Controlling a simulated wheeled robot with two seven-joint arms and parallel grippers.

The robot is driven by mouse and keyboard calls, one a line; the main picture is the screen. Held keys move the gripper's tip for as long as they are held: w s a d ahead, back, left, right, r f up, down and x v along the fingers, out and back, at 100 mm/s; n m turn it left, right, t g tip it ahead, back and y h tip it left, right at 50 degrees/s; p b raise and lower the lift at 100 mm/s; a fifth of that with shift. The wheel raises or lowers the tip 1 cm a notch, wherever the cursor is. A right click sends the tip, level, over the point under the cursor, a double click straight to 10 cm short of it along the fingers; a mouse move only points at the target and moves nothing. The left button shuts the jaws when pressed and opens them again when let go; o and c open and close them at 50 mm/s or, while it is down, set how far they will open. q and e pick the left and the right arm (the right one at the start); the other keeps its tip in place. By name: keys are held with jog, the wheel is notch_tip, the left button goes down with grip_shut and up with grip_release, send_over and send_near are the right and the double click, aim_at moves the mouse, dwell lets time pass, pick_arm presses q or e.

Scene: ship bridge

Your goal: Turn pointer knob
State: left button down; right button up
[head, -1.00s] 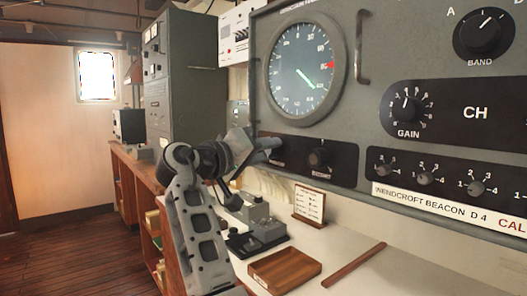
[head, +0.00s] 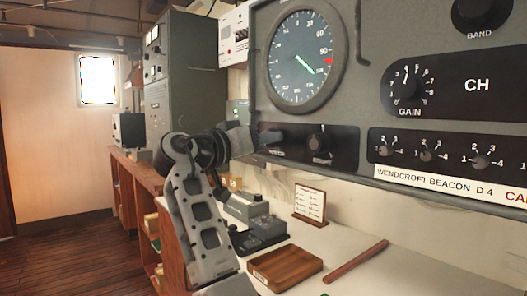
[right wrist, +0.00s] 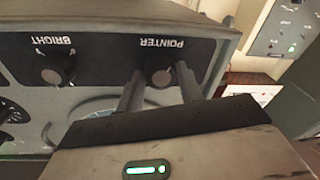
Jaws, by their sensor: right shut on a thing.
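The pointer knob (right wrist: 162,77) is a small round knob on the dark strip below the gauge. It shows under the upside-down POINTER label in the right wrist view. My right gripper (right wrist: 159,73) has one finger on each side of it and is shut on it. My left gripper is not in view.
The bright knob (head: 318,142) sits right of my gripper on the same strip; it also shows in the right wrist view (right wrist: 52,74). Below are a wooden tray (head: 285,268), a grey keyed device (head: 250,222) and a small card stand (head: 309,204) on the white desk.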

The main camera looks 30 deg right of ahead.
pick_arm(q)
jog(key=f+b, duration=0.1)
jog(key=b, duration=0.3)
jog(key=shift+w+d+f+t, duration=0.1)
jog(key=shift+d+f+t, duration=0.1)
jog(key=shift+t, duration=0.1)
pick_arm(e)
jog(key=m, duration=0.5)
jog(key=m+g, duration=0.1)
jog(key=m, duration=0.5)
jog(key=shift+w+f+h, duration=0.1)
jog(key=shift+w+h, duration=0.1)
jog(key=shift+h, duration=0.1)
jog(key=shift+m, duration=0.3)
jog(key=o, duration=1)
jog(key=shift+a, duration=0.1)
pick_arm(q)
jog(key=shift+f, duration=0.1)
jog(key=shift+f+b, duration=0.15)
jog(key=shift+b, duration=0.2)
pick_arm(e)
jog(key=a, duration=0.5)
jog(key=s+a+f, duration=0.1)
jog(key=a, duration=0.9)
jog(key=shift+s+a+f, duration=0.3)
jog(key=shift+a+f, duration=0.05)
